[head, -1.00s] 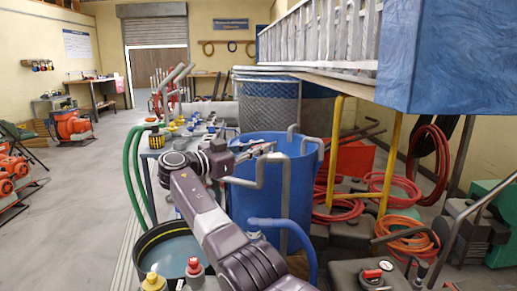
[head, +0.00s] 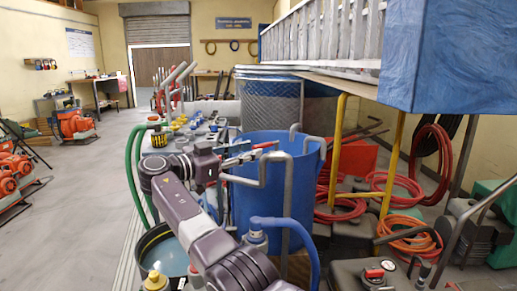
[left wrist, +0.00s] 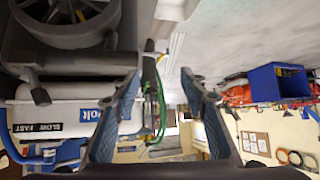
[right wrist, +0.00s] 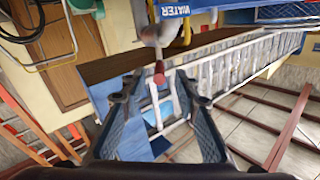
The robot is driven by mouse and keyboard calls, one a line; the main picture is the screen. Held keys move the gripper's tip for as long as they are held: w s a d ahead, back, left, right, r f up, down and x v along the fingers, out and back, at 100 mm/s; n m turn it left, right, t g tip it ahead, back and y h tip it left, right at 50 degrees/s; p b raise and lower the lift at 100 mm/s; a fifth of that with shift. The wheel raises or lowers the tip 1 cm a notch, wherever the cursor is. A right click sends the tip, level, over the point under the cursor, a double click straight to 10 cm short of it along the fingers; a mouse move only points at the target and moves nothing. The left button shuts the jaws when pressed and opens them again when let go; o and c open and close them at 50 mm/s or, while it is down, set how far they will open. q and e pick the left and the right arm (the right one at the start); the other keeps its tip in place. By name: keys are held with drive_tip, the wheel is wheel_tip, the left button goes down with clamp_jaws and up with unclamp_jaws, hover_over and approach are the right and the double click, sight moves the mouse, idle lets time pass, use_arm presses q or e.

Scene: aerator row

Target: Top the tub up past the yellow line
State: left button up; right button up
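The black tub (head: 148,243) stands low in the head view, with blue-grey water inside and a yellow band below its rim. My right arm hides its right side. A red-tipped lever (head: 265,145) shows at the pipework by the blue drum (head: 262,205). My right gripper (head: 247,154) is beside this lever. In the right wrist view, the open right fingers (right wrist: 158,92) have the red tip (right wrist: 158,75) between or just beyond them; I cannot tell whether they touch it. My left gripper (left wrist: 160,80) is open and empty in the left wrist view.
Green hoses (head: 132,165) drop beside the tub. A blue hose (head: 300,235) curves in front of the drum. A yellow-capped bottle (head: 154,281) stands before the tub. Red hose coils (head: 345,205) lie at right.

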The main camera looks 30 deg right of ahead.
drive_tip(key=s+a, duration=0.1)
drive_tip(key=a, duration=0.6)
drive_tip(key=shift+c, duration=0.3)
